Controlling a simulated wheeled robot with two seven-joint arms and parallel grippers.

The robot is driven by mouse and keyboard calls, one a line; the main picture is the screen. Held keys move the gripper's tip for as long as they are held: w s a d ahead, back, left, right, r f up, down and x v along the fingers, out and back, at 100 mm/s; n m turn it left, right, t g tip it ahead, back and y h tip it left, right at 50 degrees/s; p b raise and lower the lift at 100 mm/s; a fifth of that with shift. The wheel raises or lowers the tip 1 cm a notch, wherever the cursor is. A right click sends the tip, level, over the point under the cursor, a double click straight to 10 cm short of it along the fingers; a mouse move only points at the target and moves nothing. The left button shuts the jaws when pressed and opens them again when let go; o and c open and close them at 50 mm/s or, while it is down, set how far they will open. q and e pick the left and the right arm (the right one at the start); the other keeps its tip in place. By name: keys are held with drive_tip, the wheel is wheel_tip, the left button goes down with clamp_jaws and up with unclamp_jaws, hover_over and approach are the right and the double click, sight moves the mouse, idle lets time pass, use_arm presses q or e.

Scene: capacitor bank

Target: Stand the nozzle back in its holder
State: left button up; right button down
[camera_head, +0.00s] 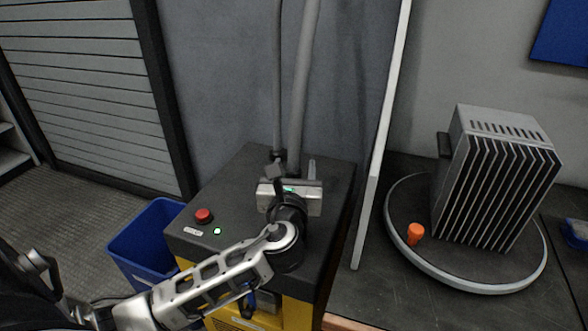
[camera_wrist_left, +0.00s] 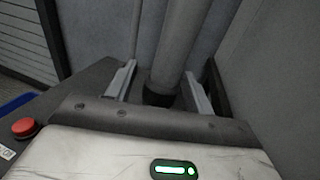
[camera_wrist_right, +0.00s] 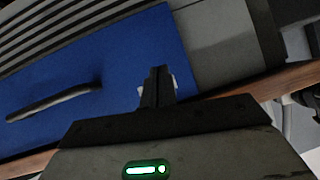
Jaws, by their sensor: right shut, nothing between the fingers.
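My left gripper (camera_head: 293,172) is above the black top of a yellow-and-black unit (camera_head: 240,180). In the left wrist view its two fingers (camera_wrist_left: 160,85) are spread, one on each side of a thick grey tube (camera_wrist_left: 178,45) with a dark lower end. Gaps show between tube and fingers. The tube (camera_head: 303,80) rises out of the head view. I cannot make out a separate nozzle or its holder; the gripper hides the tube's foot.
A thinner pipe (camera_head: 278,80) stands left of the tube. A red button (camera_head: 203,215) is on the unit. A blue bin (camera_head: 150,235) stands at left. At right, past an upright panel (camera_head: 384,130), a finned grey block (camera_head: 495,185) and orange knob (camera_head: 415,234) sit on a round plate (camera_head: 470,285).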

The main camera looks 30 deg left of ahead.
use_arm(q)
drive_tip(key=shift+s, duration=0.1)
use_arm(e)
drive_tip(key=shift+s, duration=0.1)
use_arm(q)
drive_tip(key=shift+s+d, duration=0.2)
drive_tip(key=shift+s, duration=0.05)
drive_tip(key=p+v, duration=0.1)
drive_tip(key=v, duration=1.4)
use_arm(e)
drive_tip(key=r, duration=0.2)
drive_tip(key=shift+s+d+r, duration=0.1)
drive_tip(key=shift+d+r, duration=0.25)
drive_tip(key=shift+r, duration=0.05)
use_arm(q)
drive_tip(key=shift+d, duration=0.1)
use_arm(e)
drive_tip(key=shift+s+f, duration=0.1)
drive_tip(key=shift+f, duration=0.15)
